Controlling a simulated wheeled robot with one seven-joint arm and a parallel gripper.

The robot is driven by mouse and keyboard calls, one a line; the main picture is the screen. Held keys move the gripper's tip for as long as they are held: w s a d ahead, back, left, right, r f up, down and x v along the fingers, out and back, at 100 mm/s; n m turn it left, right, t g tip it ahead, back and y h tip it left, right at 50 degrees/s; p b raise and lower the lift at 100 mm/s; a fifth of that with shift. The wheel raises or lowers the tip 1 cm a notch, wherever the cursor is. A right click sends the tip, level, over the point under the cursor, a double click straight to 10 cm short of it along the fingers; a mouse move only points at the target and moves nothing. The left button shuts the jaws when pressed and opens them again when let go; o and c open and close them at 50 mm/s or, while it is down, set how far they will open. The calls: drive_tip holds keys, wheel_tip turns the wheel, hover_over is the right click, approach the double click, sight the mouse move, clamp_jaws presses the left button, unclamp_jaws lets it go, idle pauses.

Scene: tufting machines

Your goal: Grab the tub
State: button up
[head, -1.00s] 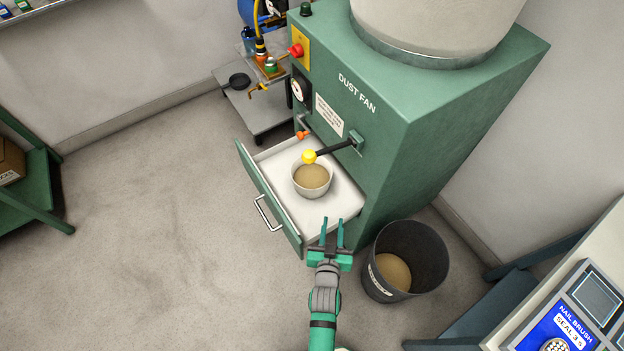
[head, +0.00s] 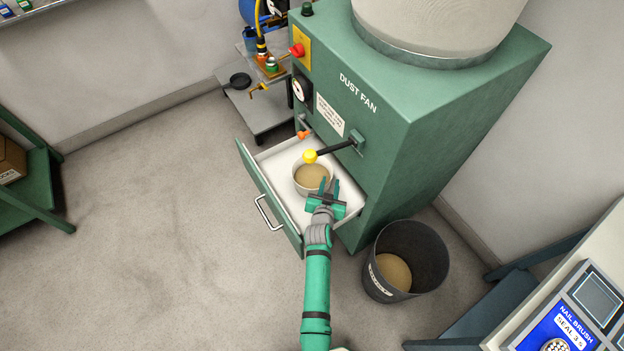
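The tub (head: 300,184) is a small white round container filled with tan dust. It stands upright in the open white drawer (head: 289,209) of the green dust fan machine. My gripper (head: 327,184) is over the drawer at the tub's near right side. Its two teal fingers are spread apart and reach the near right rim in the picture. The fingers hide part of that rim. I cannot tell whether they touch the tub.
A black lever with a yellow knob (head: 310,156) juts out from the dust fan (head: 440,130) above the tub's far side. A dark bin (head: 418,245) with tan dust stands right of the drawer. The floor at left is clear.

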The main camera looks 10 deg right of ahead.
sight(332, 172)
drive_tip(key=x, duration=0.4)
drive_tip(key=shift+w+a+f, duration=0.1)
drive_tip(key=shift+w+f, duration=0.05)
drive_tip(key=shift+w, duration=0.25)
drive_tip(key=shift+w+d+f, duration=0.2)
drive_tip(key=shift+d, duration=0.05)
drive_tip(key=shift+a, duration=0.1)
drive_tip(key=shift+a, duration=0.1)
clamp_jaws()
